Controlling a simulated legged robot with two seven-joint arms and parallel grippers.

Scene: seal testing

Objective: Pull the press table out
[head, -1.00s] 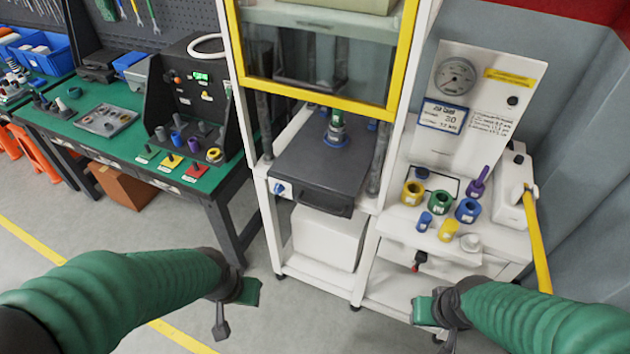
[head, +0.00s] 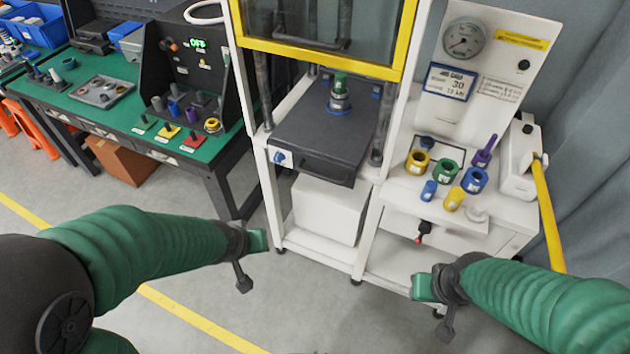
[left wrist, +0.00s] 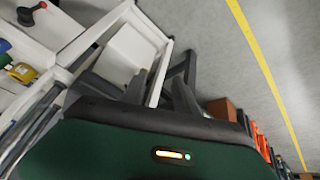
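The press table (head: 325,138) is a dark grey plate in the white press frame, with a dark handle (head: 312,172) along its front edge. A fixture with a green top and blue base ring (head: 340,97) stands on its rear part. My left gripper (head: 250,265) is below and left of the table in the head view, apart from it. In the left wrist view its dark fingers (left wrist: 160,88) stand apart with nothing between them. My right gripper (head: 433,308) is at the lower right, away from the table; its fingers are not clear.
A yellow-edged guard (head: 320,58) is above the table. A white box (head: 328,210) sits below it. The right-hand white bench (head: 505,215) holds several coloured rings and plugs and a gauge panel. A green workbench (head: 120,120) stands left. The floor before the press is clear.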

